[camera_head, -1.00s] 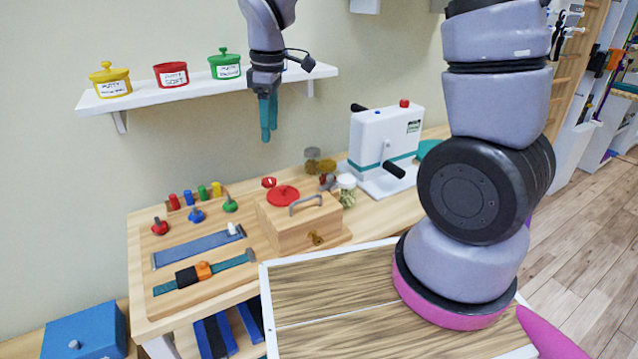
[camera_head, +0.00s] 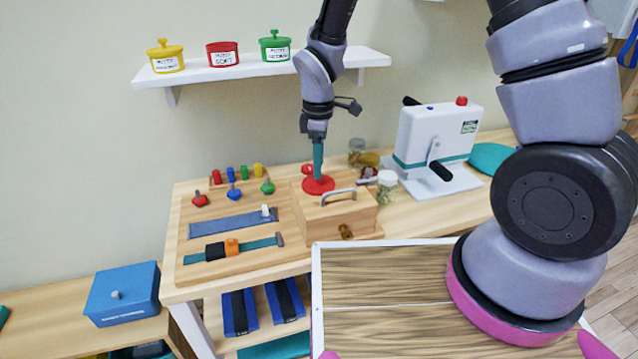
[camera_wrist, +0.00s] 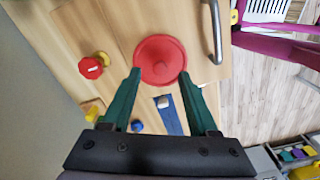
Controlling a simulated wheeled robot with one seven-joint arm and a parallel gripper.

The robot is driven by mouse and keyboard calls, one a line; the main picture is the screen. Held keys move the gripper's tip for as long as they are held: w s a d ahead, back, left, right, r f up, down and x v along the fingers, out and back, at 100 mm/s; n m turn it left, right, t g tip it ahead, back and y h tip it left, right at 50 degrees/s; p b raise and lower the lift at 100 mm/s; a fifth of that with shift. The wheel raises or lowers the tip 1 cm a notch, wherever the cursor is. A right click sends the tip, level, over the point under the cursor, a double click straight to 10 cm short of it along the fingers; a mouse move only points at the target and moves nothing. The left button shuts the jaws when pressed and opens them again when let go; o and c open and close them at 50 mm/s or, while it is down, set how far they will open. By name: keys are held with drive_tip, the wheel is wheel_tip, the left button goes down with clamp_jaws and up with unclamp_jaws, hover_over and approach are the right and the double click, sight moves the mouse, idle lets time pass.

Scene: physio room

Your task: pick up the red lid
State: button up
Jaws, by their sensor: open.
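The red lid (camera_head: 318,186) is a round disc lying on top of the wooden box (camera_head: 338,217) on the table. In the wrist view the lid (camera_wrist: 160,60) shows a raised knob at its middle. My gripper (camera_head: 318,176) points down right over the lid in the head view. In the wrist view my gripper (camera_wrist: 158,80) is open, its two green fingers on either side of the lid's near edge. Nothing is held. I cannot tell whether the fingertips touch the lid.
A metal handle (camera_head: 338,192) stands on the box beside the lid. A white crank machine (camera_head: 436,140) and a jar (camera_head: 387,188) are to the right. Coloured knobs (camera_head: 234,192) stand on the board to the left. A shelf (camera_head: 250,71) with putty pots is above.

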sight(319, 181)
drive_tip(key=shift+f, duration=1.4)
clamp_jaws()
drive_tip(key=shift+r, duration=0.1)
